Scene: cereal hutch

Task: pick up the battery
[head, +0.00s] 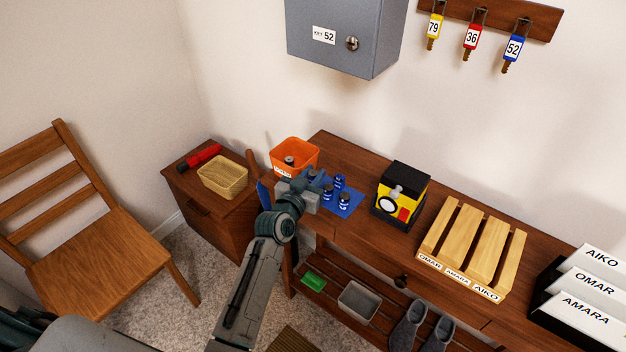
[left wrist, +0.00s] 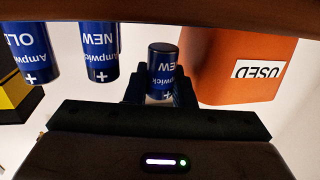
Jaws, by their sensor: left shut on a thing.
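My left gripper (head: 313,183) is over the left end of the table, beside the blue mat (head: 353,207). In the left wrist view its fingers (left wrist: 160,88) are shut on a dark blue battery (left wrist: 161,66) with a black end and white lettering that seems to read NEW. Whether the battery touches the mat I cannot tell. Other blue batteries stand on the mat, one (head: 344,201) near its front and one (head: 339,182) further back. The left wrist view shows one marked NEW (left wrist: 98,45) and one marked OLD (left wrist: 36,48). My right gripper is out of view.
An orange bin (head: 300,152) marked USED stands just behind my left gripper, with a battery (head: 289,160) inside. A yellow and black box (head: 402,190) stands right of the mat, then a wooden slotted rack (head: 470,250). A grey key cabinet (head: 345,35) hangs above.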

